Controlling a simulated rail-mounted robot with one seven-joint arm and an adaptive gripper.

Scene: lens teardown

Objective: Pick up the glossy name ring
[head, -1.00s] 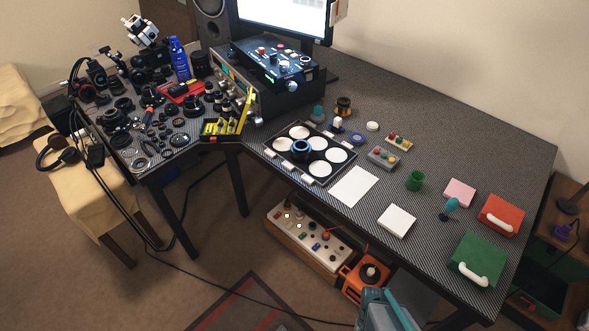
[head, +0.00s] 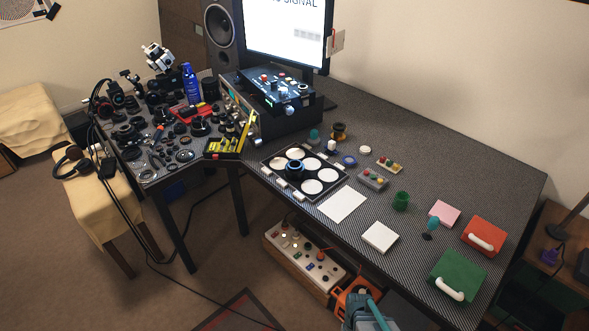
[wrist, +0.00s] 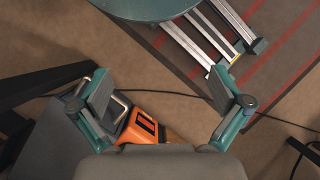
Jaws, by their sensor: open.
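I cannot tell for certain which ring is the glossy name ring. A dark ring with a blue edge (head: 294,169) sits on the black tray with white round pads (head: 303,174) on the long table. A small blue ring-like part (head: 349,161) lies on the table right of that tray. More dark rings and lens parts (head: 172,142) lie on the left table, too small to tell apart. My gripper (wrist: 160,90) is open and empty in the wrist view, with bare floor between its fingers. No ring shows in that view.
A white sheet (head: 342,205), a white block (head: 380,237), a green cup (head: 400,201), and red (head: 483,236) and green (head: 457,277) cases stand on the long table. A yellow organiser (head: 226,147) stands near the table corner. An orange device (wrist: 141,128) is below my gripper.

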